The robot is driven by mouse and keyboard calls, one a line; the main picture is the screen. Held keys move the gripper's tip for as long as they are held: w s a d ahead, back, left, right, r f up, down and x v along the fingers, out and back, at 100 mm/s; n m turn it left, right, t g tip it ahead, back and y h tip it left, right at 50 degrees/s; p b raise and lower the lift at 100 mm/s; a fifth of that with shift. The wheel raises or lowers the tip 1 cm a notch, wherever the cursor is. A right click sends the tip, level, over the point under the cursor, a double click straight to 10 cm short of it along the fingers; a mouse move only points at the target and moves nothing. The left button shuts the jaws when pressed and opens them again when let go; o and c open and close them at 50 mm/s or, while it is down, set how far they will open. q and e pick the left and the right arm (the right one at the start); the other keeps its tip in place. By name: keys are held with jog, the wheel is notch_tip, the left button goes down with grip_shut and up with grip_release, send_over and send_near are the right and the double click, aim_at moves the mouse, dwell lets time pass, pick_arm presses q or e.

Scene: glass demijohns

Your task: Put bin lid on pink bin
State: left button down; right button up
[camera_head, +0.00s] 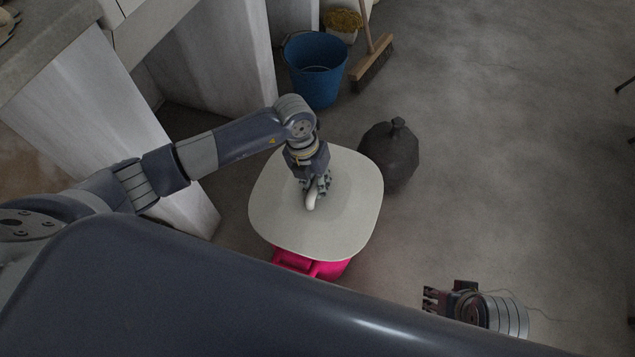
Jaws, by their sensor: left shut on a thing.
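The pale grey bin lid (350,218) is a rounded square with a small whitish handle (311,201) near its middle. My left gripper (316,190) is above the lid, shut on this handle. The pink bin (310,265) shows only as a strip below the lid's near edge; the lid covers the rest of it in this view. I cannot tell whether the lid touches the bin's rim or is held above it. My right gripper (436,298) is at the lower right, away from the lid; its fingers are small and partly hidden.
A dark tied bag (389,154) stands on the floor just right of the lid. A blue bucket (316,70) and a broom (371,66) are behind. A grey counter with white panels (95,125) is at the left.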

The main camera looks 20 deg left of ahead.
jog(key=shift+w+r, duration=0.1)
jog(key=shift+r, duration=0.2)
pick_arm(q)
jog(key=shift+f, duration=0.15)
pick_arm(e)
jog(key=shift+f, duration=0.1)
dwell(0.4)
pick_arm(q)
jog(key=c, duration=1.1)
grip_release()
